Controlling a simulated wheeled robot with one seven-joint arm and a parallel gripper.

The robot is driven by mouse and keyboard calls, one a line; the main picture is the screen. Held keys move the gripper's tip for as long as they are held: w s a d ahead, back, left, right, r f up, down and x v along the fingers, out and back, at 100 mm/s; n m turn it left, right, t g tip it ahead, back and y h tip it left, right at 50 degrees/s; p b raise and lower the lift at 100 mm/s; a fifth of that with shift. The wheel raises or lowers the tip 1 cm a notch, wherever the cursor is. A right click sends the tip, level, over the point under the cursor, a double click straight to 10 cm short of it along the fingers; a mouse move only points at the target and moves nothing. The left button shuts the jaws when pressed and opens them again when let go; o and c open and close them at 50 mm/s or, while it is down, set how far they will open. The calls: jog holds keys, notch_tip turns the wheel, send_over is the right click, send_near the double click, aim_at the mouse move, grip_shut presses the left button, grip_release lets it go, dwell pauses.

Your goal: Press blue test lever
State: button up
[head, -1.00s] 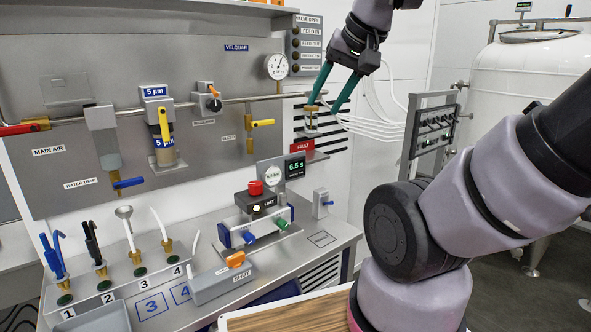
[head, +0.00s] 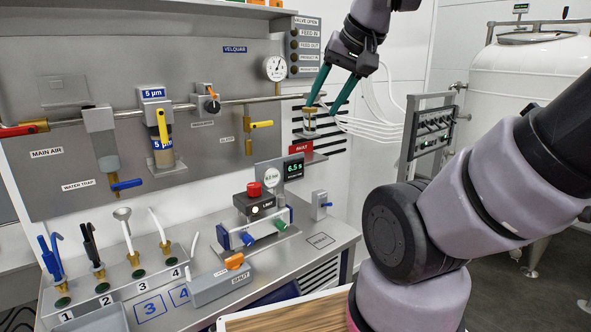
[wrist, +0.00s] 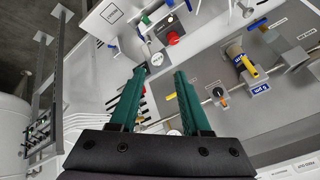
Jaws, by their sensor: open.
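A test fixture on the bench carries a red button (head: 254,188), a blue lever (head: 248,239) and a green lever (head: 281,224). A small box to its right has another blue lever (head: 325,204). I cannot tell which blue lever is the test lever. My gripper (head: 322,106) is open and empty, high above and right of the fixture, pointing down. Its two green fingers are apart and do not touch a lever. In the wrist view the fingers (wrist: 159,73) show with the red button (wrist: 173,38) beyond them.
A display (head: 293,169) reads 6.5 s, with a red fault label (head: 301,148) above. A glass-and-brass fitting (head: 309,122) appears close to my fingertips; its distance is unclear. A grey valve panel (head: 430,127) stands at the right, before a white tank (head: 530,85). Numbered hoses stand at left.

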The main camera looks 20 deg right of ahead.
jog(key=shift+w, duration=0.1)
grip_shut()
jog(key=w+d+f+n+g+h, duration=0.2)
jog(key=w+d+f+n, duration=0.2)
jog(key=w+f, duration=0.7)
jog(key=w+d+f+n+g+h, duration=0.1)
jog(key=w+d+f+n+g, duration=0.2)
jog(key=w+f, duration=0.9)
jog(key=w+d+n, duration=0.1)
jog(key=w+d, duration=0.1)
jog(key=w, duration=0.1)
jog(key=shift+w+d+f+h, duration=0.2)
jog(key=shift+d+f+h, duration=0.1)
jog(key=shift+h, duration=0.1)
